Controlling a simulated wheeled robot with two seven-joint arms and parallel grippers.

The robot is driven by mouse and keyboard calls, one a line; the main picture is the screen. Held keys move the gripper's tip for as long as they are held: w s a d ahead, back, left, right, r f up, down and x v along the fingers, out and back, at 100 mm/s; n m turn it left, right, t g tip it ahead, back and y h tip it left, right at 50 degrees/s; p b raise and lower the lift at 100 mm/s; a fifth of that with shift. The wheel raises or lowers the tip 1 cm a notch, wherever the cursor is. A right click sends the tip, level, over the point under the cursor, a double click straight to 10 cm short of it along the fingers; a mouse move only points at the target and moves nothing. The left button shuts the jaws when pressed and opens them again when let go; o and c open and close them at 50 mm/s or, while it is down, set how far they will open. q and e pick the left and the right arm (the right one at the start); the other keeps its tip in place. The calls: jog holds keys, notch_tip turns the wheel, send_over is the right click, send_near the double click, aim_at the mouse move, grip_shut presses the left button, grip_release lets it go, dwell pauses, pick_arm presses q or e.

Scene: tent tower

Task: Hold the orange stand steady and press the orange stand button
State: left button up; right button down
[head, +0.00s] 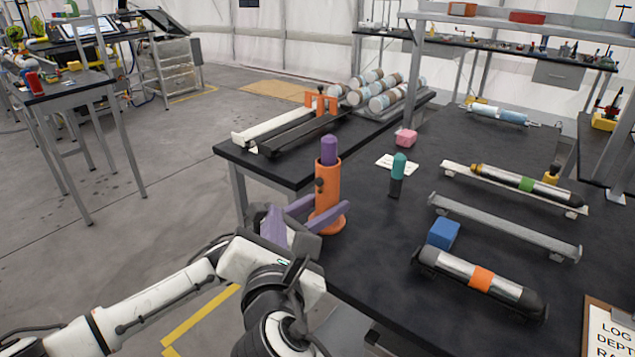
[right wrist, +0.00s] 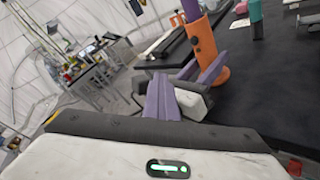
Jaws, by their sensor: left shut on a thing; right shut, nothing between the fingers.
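The orange stand (head: 328,184) is an upright tube on a round base near the table's left edge, with a purple cylinder (head: 329,149) standing in its top. A small dark knob (head: 319,185), which looks like the button, sits on the stand's side. The stand also shows in the right wrist view (right wrist: 206,50). My left gripper (head: 331,206) is shut on the stand's lower part, one purple finger on each side. My right gripper (head: 271,212) is shut and empty, left of the stand, below the knob and apart from it. Its closed purple fingers show in the right wrist view (right wrist: 161,97).
A teal-topped cylinder (head: 398,170) and a pink block (head: 406,137) stand right of the stand. A blue block (head: 443,233) and a metal tube with an orange band (head: 481,279) lie nearer. A white rail (head: 272,122) is behind.

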aim_at(319, 182)
jog(key=shift+s+a+r, duration=0.1)
jog(key=shift+s+a, duration=0.1)
jog(key=shift+a, duration=0.05)
jog(key=w+d, duration=0.5)
jog(key=w, duration=0.2)
jog(key=shift+w+d, duration=0.15)
jog(key=shift+d, duration=0.05)
jog(key=shift+w, duration=0.15)
dwell(2.0)
jog(key=shift+w+d, duration=0.2)
jog(key=shift+d, duration=0.05)
jog(key=shift+w+d, duration=0.35)
jog(key=shift+w, duration=0.1)
dwell(1.0)
jog(key=shift+s+a, duration=0.55)
jog(key=shift+s, duration=0.25)
